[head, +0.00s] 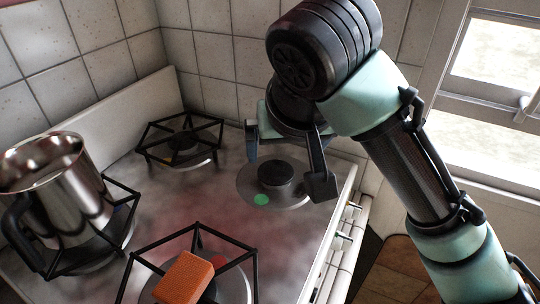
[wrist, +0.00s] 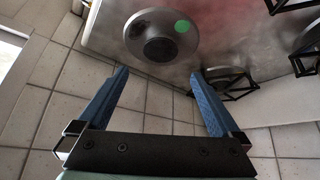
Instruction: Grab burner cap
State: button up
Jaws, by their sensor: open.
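The burner cap (head: 276,174) is a dark round disc at the centre of a grey burner base without a grate, at the right of the stove. It also shows in the wrist view (wrist: 159,48), top centre. A green dot (head: 261,200) marks the burner base beside it. My gripper (head: 286,170) is open and empty, its fingers spread on either side of the cap in the head view. In the wrist view, the blue fingers (wrist: 160,74) reach toward the cap, which lies just beyond their tips. I see no contact.
A black grate (head: 180,144) stands on the back burner. A metal jug (head: 58,185) sits on the left burner. An orange block (head: 184,278) rests at the front grate. A tiled wall and window lie behind; the stove's knob edge is at right.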

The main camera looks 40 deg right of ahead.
jog(key=b, duration=0.2)
send_near(276, 171)
jog(key=x, duration=0.3)
jog(key=shift+a, duration=0.1)
jog(key=x, duration=0.5)
jog(key=shift+c, duration=0.3)
